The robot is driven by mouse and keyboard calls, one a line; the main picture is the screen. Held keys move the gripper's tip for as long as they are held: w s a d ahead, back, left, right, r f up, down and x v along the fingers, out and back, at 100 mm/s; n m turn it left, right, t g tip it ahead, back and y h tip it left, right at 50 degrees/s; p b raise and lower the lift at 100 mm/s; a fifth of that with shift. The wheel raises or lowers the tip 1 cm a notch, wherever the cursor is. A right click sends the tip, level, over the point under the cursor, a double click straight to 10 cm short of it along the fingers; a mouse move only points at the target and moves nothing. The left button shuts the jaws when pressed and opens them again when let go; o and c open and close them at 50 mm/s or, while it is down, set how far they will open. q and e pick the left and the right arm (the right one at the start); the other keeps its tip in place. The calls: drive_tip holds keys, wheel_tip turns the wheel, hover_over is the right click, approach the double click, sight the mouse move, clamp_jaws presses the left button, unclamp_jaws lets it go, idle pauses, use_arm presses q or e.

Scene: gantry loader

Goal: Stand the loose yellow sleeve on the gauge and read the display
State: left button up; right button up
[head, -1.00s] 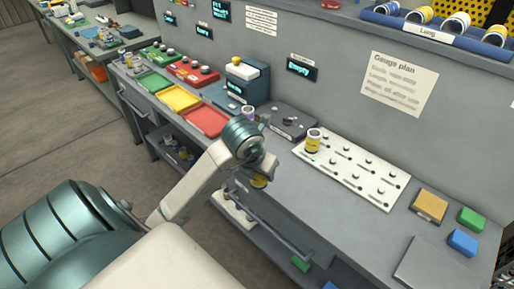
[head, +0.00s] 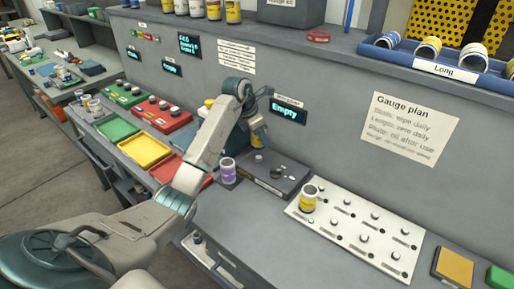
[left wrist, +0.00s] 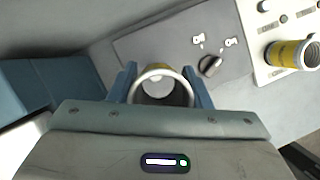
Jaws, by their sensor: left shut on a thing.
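My left gripper (head: 259,142) points down over the gauge (head: 290,180), a dark grey box against the back panel. It is shut on a yellow sleeve with a pale rim (left wrist: 158,67), which stands upright between the fingers in the left wrist view. In the head view the sleeve is mostly hidden by the gripper. I cannot tell whether its bottom touches the gauge. The display (head: 287,112) on the panel behind reads "Empty". My right gripper is not in view.
A purple sleeve (head: 228,171) stands just left of the gauge. A white board (head: 352,232) with several pegs lies to the right, with another yellow sleeve (head: 308,200) standing on it. Green, yellow and red trays are at left. The bench front is clear.

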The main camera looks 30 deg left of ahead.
use_arm(q)
drive_tip(key=shift+w, duration=0.1)
drive_tip(key=shift+f+b, duration=0.15)
drive_tip(key=shift+b, duration=0.15)
drive_tip(key=shift+w+f+b, duration=0.1)
drive_tip(key=shift+f+b, duration=0.4)
drive_tip(key=shift+f, duration=0.3)
drive_tip(key=shift+f+b, duration=0.65)
drive_tip(key=shift+f, duration=0.3)
drive_tip(key=shift+f+b, duration=0.45)
drive_tip(key=shift+f, duration=0.75)
drive_tip(key=shift+f+b, duration=0.2)
drive_tip(key=shift+b, duration=0.15)
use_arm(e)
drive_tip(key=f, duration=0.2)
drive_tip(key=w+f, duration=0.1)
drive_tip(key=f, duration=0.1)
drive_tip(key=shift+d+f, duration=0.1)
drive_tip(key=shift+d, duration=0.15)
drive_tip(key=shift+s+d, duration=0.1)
use_arm(q)
drive_tip(key=shift+f, duration=0.15)
